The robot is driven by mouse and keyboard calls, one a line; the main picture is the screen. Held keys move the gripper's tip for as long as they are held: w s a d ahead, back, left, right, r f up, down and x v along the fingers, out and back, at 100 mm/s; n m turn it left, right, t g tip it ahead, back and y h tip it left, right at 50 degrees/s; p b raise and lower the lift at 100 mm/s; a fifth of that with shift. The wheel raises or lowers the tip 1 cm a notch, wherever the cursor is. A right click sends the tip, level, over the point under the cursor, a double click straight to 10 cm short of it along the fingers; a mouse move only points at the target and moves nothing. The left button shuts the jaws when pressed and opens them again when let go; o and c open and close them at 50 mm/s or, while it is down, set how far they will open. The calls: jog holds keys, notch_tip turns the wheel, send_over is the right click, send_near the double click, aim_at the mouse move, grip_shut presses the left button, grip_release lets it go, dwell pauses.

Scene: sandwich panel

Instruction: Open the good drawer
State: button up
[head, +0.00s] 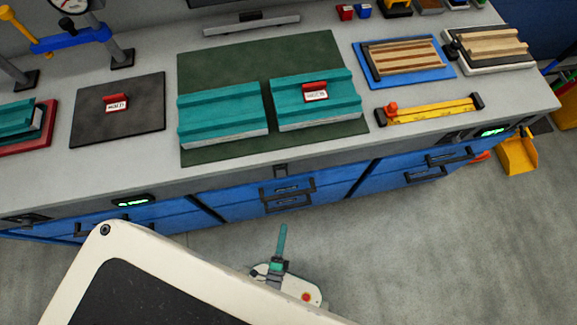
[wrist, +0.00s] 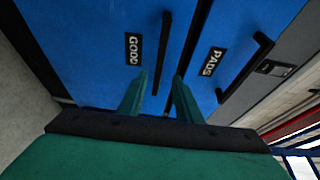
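The good drawer has a blue front with a black label reading GOOD (wrist: 133,50) in the wrist view. Its dark bar handle (wrist: 164,45) runs beside the label. My gripper (wrist: 160,76) is open, its two teal fingers apart. In the picture the lower end of the handle lies between the fingers; I cannot tell whether they touch it. The drawer looks closed. In the head view my gripper (head: 283,228) is in front of the bench's blue drawers, below the middle handles (head: 288,198). The drawer labels cannot be read there.
The drawer marked PADS (wrist: 212,62), with its own handle (wrist: 245,68), is beside the good drawer. Teal panels (head: 222,112) lie on a green mat (head: 215,68) on the bench. The floor (head: 430,250) in front is clear; a yellow bin (head: 518,153) stands at right.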

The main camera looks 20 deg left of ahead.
aim_at(288, 207)
jog(key=x, duration=1.1)
jog(key=shift+d, duration=0.15)
jog(key=shift+s, duration=0.2)
grip_shut()
